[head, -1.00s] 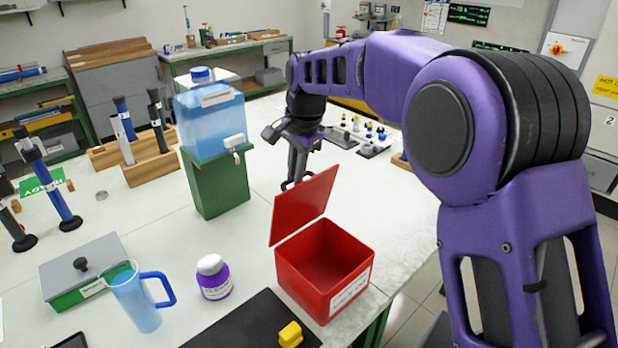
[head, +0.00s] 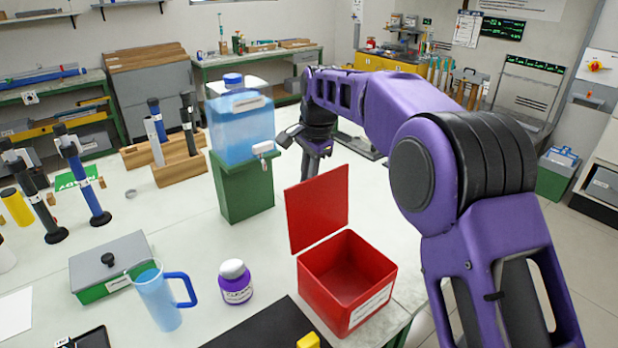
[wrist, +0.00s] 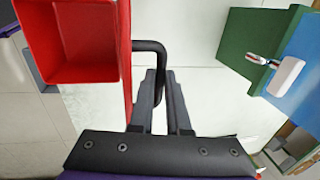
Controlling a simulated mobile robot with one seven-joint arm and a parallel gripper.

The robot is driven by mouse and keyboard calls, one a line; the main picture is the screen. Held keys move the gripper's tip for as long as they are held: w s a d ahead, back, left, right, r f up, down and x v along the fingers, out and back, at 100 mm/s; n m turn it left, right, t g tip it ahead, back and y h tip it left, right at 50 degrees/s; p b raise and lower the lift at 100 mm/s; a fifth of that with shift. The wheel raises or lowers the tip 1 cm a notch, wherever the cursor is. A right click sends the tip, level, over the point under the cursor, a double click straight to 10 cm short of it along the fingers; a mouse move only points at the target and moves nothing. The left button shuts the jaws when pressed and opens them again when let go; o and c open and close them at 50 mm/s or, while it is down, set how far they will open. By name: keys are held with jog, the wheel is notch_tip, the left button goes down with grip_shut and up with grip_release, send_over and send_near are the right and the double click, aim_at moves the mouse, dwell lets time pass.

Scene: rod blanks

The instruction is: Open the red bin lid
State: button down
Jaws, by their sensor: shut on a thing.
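The red bin (head: 372,300) stands on the bench at the right, empty inside. Its lid (head: 318,210) is swung up at the back edge and stands nearly upright, leaving the opening uncovered. My gripper (wrist: 158,75) is shut on the black lid handle (wrist: 150,47), a bent bar on the lid's outer face. In the head view the handle and my fingertips are hidden behind the lid. The wrist view shows the lid edge-on (wrist: 127,65) and the open bin (wrist: 32,60) beyond it.
A blue water tank on a green stand (head: 243,185) is left of my gripper. A purple-labelled jar (head: 236,285), a blue jug (head: 158,298) and a grey-lidded green box (head: 110,265) stand left of the bin. A black mat (head: 260,330) lies in front.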

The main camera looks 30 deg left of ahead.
jog(key=shift+a+r, duration=0.15)
jog(key=shift+r, duration=0.05)
jog(key=c, duration=0.9)
grip_release()
jog(key=shift+r, duration=0.1)
jog(key=d+r, duration=0.1)
jog(key=r, duration=0.4)
jog(key=s+d+r, duration=0.1)
jog(key=r, duration=0.5)
jog(key=d+r, duration=0.1)
jog(key=r, duration=0.4)
jog(key=shift+s+d+r, duration=0.15)
jog(key=shift+s+r, duration=0.05)
jog(key=shift+r, duration=0.2)
